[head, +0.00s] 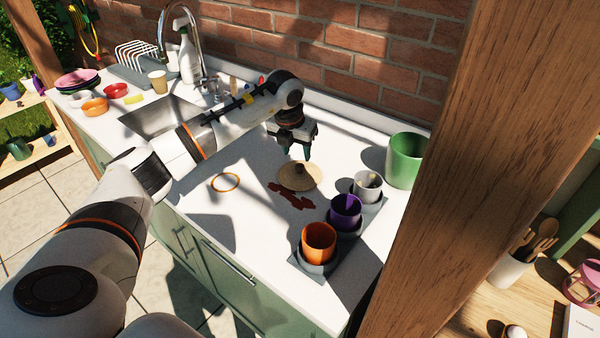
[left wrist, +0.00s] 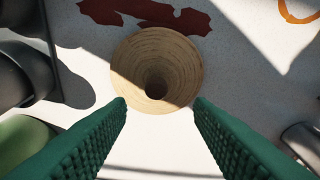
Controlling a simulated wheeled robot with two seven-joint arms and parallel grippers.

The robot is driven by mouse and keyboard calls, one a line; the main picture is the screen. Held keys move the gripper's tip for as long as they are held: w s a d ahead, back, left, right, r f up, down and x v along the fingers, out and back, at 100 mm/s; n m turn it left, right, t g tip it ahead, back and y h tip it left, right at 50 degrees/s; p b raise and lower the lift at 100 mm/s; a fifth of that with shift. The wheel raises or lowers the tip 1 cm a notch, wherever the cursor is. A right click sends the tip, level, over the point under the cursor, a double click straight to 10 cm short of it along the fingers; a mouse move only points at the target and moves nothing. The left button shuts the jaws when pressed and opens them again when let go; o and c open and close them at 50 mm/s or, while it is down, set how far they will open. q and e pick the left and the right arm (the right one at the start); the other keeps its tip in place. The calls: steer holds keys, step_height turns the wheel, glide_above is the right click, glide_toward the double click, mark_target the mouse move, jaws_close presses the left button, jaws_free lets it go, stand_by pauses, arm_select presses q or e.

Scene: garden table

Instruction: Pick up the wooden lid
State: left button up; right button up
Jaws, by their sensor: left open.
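The wooden lid (head: 299,176) is a round, light tan disc with a knob in its middle. It lies on the white counter, beside a dark red stain. My left gripper (head: 296,154) is open and empty above the lid, its fingers pointing down. In the left wrist view the lid (left wrist: 140,60) lies beyond and between the two green fingertips of the gripper (left wrist: 160,101), with the knob near the middle line. The fingers do not appear to touch it. My right gripper is not in view.
Orange (head: 318,243), purple (head: 345,212) and grey cups (head: 367,187) stand on a dark holder to the right of the lid. A green pot (head: 406,160) stands behind them. An orange ring (head: 225,182) lies to the left. The counter between ring and lid is clear.

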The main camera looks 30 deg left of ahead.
mark_target(300, 165)
arm_select(q)
steer(key=shift+d+f, duration=0.1)
steer(key=shift+f, duration=0.35)
steer(key=p+x, duration=0.1)
steer(key=x, duration=0.2)
steer(key=shift+s+d+f+p, duration=0.1)
steer(key=shift+f+p, duration=0.2)
steer(key=shift+f, duration=0.35)
steer(key=shift+c, duration=0.4)
jaws_close()
steer(key=shift+r, duration=0.1)
